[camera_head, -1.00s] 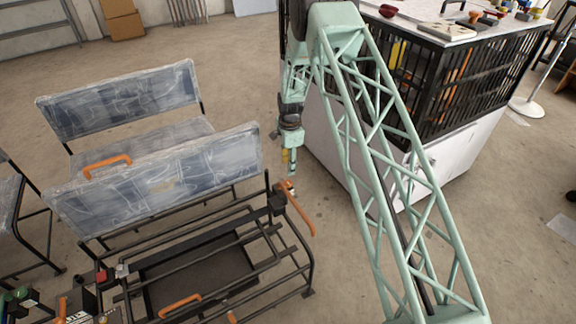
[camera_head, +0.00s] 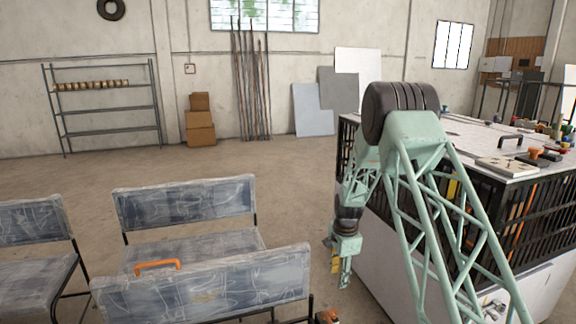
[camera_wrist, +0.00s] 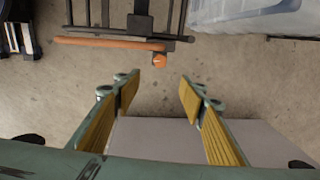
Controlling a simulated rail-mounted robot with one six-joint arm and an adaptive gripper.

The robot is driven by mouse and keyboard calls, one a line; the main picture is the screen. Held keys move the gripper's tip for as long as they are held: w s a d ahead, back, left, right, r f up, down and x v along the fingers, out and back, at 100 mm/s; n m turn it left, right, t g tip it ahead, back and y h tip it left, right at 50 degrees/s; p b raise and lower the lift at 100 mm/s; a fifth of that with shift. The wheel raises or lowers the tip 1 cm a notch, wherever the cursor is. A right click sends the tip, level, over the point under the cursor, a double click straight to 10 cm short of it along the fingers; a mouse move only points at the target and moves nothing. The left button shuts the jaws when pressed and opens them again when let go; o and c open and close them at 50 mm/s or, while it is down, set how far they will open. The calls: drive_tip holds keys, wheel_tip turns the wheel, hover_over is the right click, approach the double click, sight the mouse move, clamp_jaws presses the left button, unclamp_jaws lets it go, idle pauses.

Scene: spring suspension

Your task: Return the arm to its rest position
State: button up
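My gripper (camera_head: 340,272) hangs at the end of my pale green lattice arm, pointing down, between the wrapped chairs and the white-sided workbench. In the wrist view my gripper (camera_wrist: 159,91) is open, its two yellow-padded fingers spread apart with nothing between them. Bare concrete floor shows below the gap. An orange bar handle (camera_wrist: 100,43) on a black metal frame lies beyond the fingertips, apart from them.
Blue chairs in clear wrap (camera_head: 185,208) stand to the left. The workbench (camera_head: 480,150) with black mesh sides is close on the right. A shelf rack (camera_head: 107,108) and cardboard boxes (camera_head: 200,128) stand at the back wall. Open floor lies between.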

drive_tip(key=s+r+n, duration=0.2)
drive_tip(key=s+r, duration=0.6)
drive_tip(key=r, duration=0.5)
drive_tip(key=s+r+n+t, duration=0.1)
drive_tip(key=s+r+n, duration=0.2)
drive_tip(key=s+r, duration=0.75)
drive_tip(key=s+r+n, duration=0.2)
drive_tip(key=s+r, duration=0.3)
drive_tip(key=r, duration=1)
drive_tip(key=s+r+n, duration=0.1)
drive_tip(key=s+r, duration=0.2)
drive_tip(key=s, duration=0.4)
drive_tip(key=s+r+n+t, duration=0.1)
drive_tip(key=s+r+n, duration=0.1)
drive_tip(key=s+r, duration=0.35)
drive_tip(key=s+r+n, duration=0.1)
drive_tip(key=s, duration=0.8)
drive_tip(key=s+n, duration=0.4)
drive_tip(key=s, duration=1.5)
drive_tip(key=shift+s+d+t, duration=0.15)
drive_tip(key=shift+d+t, duration=0.25)
drive_tip(key=shift+d, duration=0.05)
